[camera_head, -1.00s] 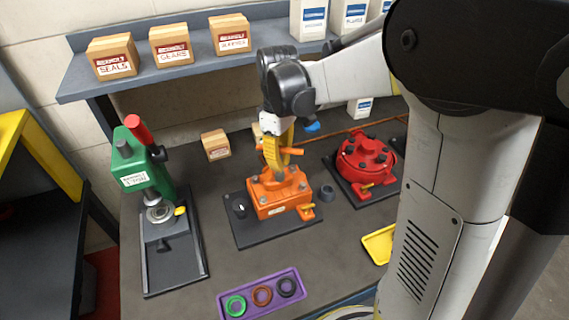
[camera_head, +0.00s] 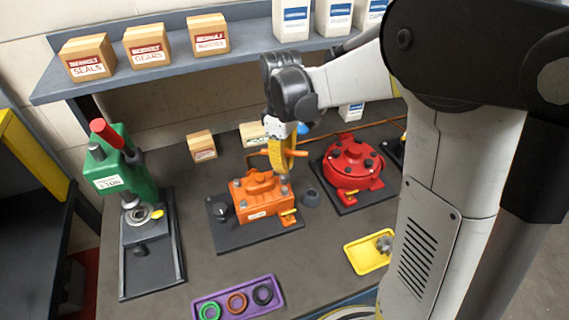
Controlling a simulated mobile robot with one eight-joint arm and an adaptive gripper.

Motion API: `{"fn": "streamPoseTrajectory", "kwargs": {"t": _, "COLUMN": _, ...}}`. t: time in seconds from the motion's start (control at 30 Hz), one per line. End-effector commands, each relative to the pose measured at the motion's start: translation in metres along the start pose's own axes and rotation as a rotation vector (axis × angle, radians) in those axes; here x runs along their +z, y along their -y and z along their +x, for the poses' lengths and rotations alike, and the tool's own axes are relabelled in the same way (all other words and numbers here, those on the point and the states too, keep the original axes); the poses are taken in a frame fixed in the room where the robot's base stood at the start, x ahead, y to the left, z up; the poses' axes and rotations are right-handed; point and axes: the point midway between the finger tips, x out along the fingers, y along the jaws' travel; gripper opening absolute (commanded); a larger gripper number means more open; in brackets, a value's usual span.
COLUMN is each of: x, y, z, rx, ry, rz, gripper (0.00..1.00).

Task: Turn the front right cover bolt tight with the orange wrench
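The orange motor housing (camera_head: 262,205) sits on a dark base plate (camera_head: 226,238) in the middle of the bench. My gripper (camera_head: 284,172), with yellow fingers, points down above the cover's right side. The orange wrench (camera_head: 298,154) shows as a bar sticking out on both sides of the fingers, so the gripper appears shut on it. Its lower end is hidden by the fingers. The front right cover bolt is hard to make out beneath the fingertips. I cannot tell whether the wrench touches it.
A red round motor (camera_head: 350,164) stands to the right, a green press (camera_head: 118,168) to the left. A purple tray (camera_head: 221,300) with rings and a yellow tray (camera_head: 356,262) lie in front.

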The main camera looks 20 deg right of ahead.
Motion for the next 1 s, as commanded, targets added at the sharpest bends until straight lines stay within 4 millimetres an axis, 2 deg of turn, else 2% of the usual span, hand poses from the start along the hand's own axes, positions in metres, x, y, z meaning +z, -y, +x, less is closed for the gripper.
{"fn": "streamPoseTrajectory", "kwargs": {"t": 0.6, "x": -0.001, "y": 0.000, "z": 0.015, "rx": 0.101, "ry": 0.136, "rz": -1.196, "gripper": 0.00}}
{"fn": "streamPoseTrajectory", "kwargs": {"t": 0.8, "x": -0.001, "y": -0.001, "z": 0.018, "rx": 0.124, "ry": 0.168, "rz": -1.472, "gripper": 0.00}}
{"fn": "streamPoseTrajectory", "kwargs": {"t": 1.0, "x": -0.002, "y": -0.001, "z": 0.019, "rx": 0.135, "ry": 0.181, "rz": -1.592, "gripper": 0.00}}
